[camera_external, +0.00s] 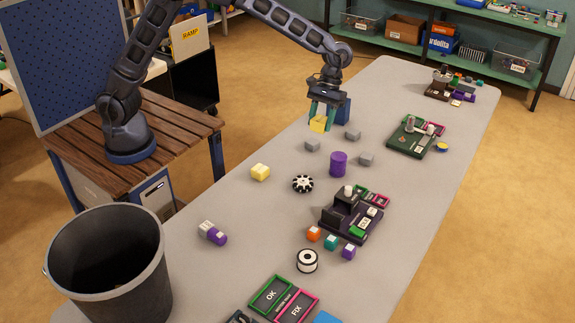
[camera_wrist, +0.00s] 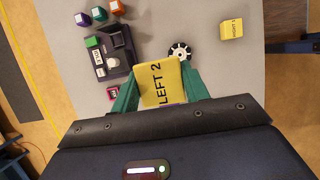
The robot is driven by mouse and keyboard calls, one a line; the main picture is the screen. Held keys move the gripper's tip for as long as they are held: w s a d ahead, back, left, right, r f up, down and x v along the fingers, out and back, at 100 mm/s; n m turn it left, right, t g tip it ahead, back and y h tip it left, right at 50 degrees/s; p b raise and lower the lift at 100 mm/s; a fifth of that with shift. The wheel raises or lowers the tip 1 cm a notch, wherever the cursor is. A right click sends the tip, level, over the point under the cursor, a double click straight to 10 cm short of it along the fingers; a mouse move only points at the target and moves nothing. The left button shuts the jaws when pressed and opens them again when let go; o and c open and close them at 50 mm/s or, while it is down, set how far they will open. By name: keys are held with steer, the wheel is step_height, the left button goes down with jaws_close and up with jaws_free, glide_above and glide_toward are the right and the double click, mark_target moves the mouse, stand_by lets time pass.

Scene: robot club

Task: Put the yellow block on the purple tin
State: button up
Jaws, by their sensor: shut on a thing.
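A yellow block (camera_external: 319,124) is held between the green fingers of my gripper (camera_external: 323,112), above the table. In the wrist view the tin is mostly hidden behind the block. A second yellow block (camera_external: 260,172) lies on the table, and it also shows in the wrist view (camera_wrist: 231,31).
Several grey blocks (camera_external: 366,159) lie around the tin. A black-and-white wheel (camera_external: 303,183) lies in front of it. A dark fixture (camera_external: 345,216) stands nearer the camera, with small coloured blocks beside it.

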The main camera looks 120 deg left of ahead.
step_height(320, 180, up, 3)
glide_above(337, 158)
steer(key=a, duration=0.1)
steer(key=f, duration=1.9)
steer(key=shift+a+f, duration=0.2)
steer(key=shift+f, duration=0.2)
steer(key=shift+f, duration=0.1)
steer(key=o, duration=1)
steer(key=v, duration=1.2)
